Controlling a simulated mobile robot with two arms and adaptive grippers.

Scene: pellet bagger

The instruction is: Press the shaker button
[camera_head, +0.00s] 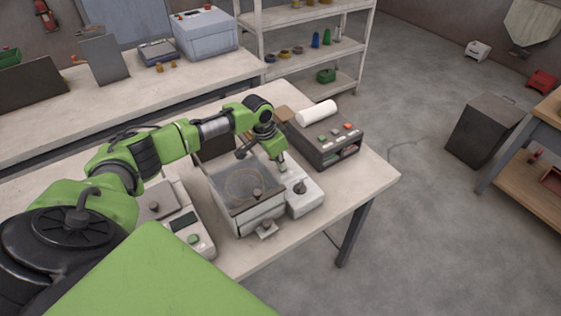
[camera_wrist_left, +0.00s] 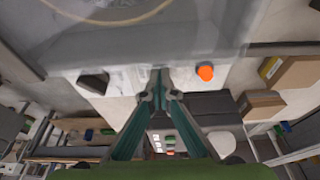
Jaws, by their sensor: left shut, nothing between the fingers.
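A round orange-red button (camera_wrist_left: 205,73) shows in the left wrist view on a white control box (camera_wrist_left: 125,80), beside my fingertips; I take it for the shaker button. In the head view the white box (camera_head: 309,203) stands against the right side of a grey tray-topped unit, with a dark knob (camera_head: 300,187) on top. The button itself is hidden there behind my gripper. My left gripper (camera_head: 282,167) points down over the back of the box, shut and empty. In the left wrist view its closed fingertips (camera_wrist_left: 159,80) are left of the button, apart from it in the picture. My right gripper is out of view.
The tray-topped unit (camera_head: 236,181) is close left of the gripper. A dark panel box with several buttons (camera_head: 328,148) and a white roll (camera_head: 317,112) stand behind and right. A scale (camera_head: 191,233) is at left. The table's right corner (camera_head: 375,177) is bare.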

